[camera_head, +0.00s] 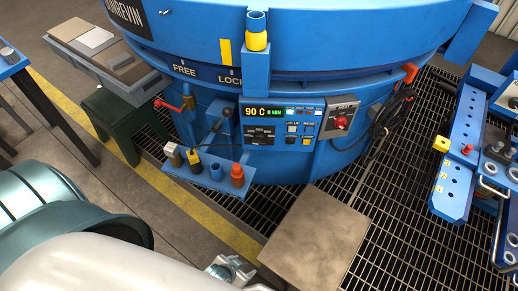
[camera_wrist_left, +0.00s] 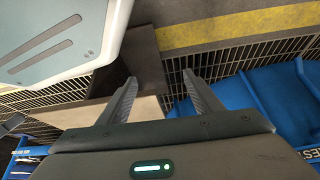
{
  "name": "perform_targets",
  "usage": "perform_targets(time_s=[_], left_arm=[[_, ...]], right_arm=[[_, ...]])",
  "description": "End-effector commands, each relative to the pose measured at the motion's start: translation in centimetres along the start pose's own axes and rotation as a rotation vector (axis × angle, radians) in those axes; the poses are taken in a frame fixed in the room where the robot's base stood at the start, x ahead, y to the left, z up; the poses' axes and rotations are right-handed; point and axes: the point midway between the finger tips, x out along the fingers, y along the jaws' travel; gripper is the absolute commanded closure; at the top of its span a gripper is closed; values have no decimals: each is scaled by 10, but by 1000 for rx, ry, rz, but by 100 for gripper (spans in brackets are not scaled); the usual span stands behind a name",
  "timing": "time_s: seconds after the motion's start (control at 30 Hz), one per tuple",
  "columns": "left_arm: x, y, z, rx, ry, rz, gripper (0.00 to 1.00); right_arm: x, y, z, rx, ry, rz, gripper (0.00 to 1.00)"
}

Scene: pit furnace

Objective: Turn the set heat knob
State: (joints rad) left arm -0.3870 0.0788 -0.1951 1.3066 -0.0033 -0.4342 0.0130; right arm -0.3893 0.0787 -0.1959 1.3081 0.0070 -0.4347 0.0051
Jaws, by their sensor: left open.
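The control panel (camera_head: 285,123) is on the front of the blue furnace, with a lit display reading 90 C and 0 MIN. A red knob (camera_head: 340,122) sits on a grey plate at its right. Smaller controls lie below the display; their labels are too small to tell which one is the set heat knob. My left gripper (camera_wrist_left: 160,92) is open and empty in the left wrist view, pointing at the floor area. In the head view my left arm comes in at the bottom, short of the panel, and its fingers are not clearly seen. My right gripper is not in view.
A small blue shelf (camera_head: 213,176) with several coloured pieces juts out left of the panel. A black lever (camera_head: 217,121) stands above it. A blue rack (camera_head: 462,150) stands at the right.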

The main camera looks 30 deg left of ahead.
Motion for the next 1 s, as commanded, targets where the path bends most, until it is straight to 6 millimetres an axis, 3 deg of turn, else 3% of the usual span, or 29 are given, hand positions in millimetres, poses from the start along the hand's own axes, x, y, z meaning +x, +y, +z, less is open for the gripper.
perform_targets(time_s=[0.27,0.57,0.8,1.0], left_arm=[[6,-12,-37,0,19,-63,41],[-13,-50,-132,-47,270,-336,41],[-62,-71,-211,-114,587,-522,41],[-114,-76,-257,-164,836,-618,41]], right_arm=[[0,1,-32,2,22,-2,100],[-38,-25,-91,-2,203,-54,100],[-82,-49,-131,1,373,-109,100],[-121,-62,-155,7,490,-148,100]])
